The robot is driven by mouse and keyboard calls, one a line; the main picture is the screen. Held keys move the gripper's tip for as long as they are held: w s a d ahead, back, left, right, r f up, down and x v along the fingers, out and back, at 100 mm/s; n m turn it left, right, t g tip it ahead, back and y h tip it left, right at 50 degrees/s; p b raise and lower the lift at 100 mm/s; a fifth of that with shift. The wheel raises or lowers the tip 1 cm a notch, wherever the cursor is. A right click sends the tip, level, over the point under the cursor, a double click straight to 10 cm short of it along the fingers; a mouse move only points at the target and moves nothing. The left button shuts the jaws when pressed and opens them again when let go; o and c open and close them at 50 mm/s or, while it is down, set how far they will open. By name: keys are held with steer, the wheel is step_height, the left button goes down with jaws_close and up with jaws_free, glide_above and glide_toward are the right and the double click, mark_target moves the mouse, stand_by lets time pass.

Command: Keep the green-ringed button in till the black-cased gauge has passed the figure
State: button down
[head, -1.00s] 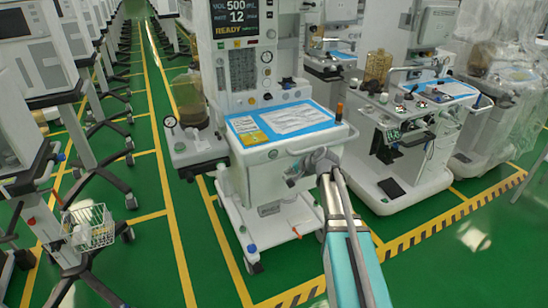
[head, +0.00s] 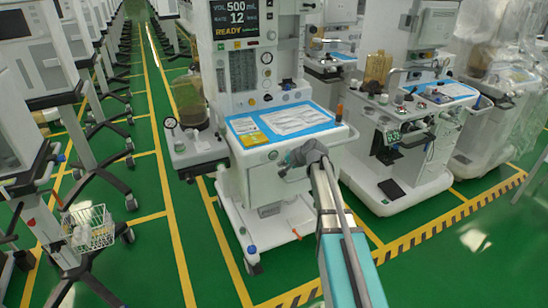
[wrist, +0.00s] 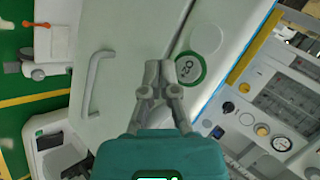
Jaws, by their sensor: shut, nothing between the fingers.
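The green-ringed button (wrist: 190,68), with a white face marked like "O2+", is on the pale front of the middle machine in the wrist view. It is small in the head view (head: 273,155). My gripper (wrist: 160,72) is shut and empty, its tips just left of the ring in the wrist view; I cannot tell whether they touch it. In the head view my gripper (head: 284,170) is at the machine's front, just below and right of the button. A dark-rimmed round gauge (wrist: 281,144) is on the upright panel, also in the head view (head: 267,57). Its reading is too small to make out.
A handle (wrist: 92,85) stands out from the machine's front beside my gripper. A blue-edged worktop (head: 240,125) with papers lies above the button. Another dark-rimmed gauge (head: 170,122) is at the machine's left. A neighbouring cart (head: 400,160) stands close on the right.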

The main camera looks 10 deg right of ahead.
mark_target(273, 159)
steer(key=shift+w+a, duration=0.2)
steer(key=shift+w, duration=0.45)
steer(key=shift+w+a, duration=0.15)
steer(key=shift+w, duration=0.5)
steer(key=shift+w+a, duration=0.2)
steer(key=shift+w, duration=0.65)
stand_by(1.7)
steer(key=shift+s, duration=0.1)
stand_by(2.9)
steer(key=shift+s+d, duration=0.2)
steer(key=shift+s, duration=0.55)
